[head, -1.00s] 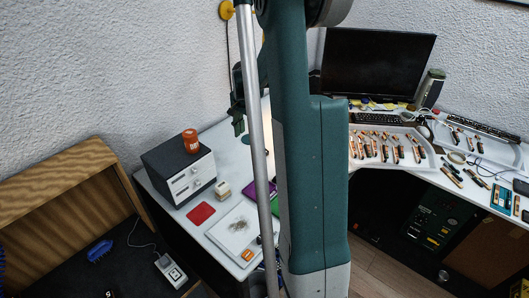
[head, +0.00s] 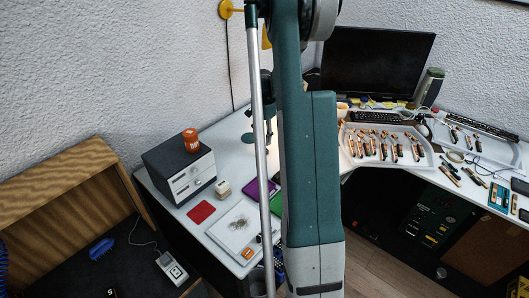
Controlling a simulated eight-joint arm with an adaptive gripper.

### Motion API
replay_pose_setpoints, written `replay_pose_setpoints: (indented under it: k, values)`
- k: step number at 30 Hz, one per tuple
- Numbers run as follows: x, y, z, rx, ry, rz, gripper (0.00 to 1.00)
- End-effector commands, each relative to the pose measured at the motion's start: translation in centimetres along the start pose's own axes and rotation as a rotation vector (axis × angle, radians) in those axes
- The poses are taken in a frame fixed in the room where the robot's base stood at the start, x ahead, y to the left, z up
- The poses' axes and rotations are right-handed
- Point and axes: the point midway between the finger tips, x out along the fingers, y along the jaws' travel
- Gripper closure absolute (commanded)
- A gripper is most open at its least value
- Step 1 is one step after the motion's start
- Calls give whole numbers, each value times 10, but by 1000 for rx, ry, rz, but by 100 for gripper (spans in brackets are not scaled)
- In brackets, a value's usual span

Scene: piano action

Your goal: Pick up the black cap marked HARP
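I cannot make out a black cap marked HARP in the head view; any such lettering is too small to read or hidden. My upright arm links cover the middle of the picture. Behind the silver rod, a small dark teal part hangs over the white desk (head: 218,150). It looks like the end of my arm with my gripper (head: 268,128), partly hidden by the rod and the links. Its fingers are too small and covered to tell open from shut, and I see nothing held in it.
A black box (head: 193,181) with an orange jar (head: 191,140) on top stands at the desk's left. Near it lie a red pad (head: 201,212), a small cream block (head: 223,188) and a white tray (head: 216,236). Another tray (head: 427,160) holds several orange-and-black pieces at right.

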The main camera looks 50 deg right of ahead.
Motion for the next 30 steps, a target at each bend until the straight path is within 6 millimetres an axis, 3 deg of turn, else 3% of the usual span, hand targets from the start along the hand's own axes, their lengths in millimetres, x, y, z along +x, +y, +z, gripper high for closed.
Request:
replay_pose_setpoints:
  k: [12,25,30]
  values:
    - [25,0,0,0,0,0,60]
    - [30,0,0,0,0,0,60]
    - [45,1,1,0,0,0,60]
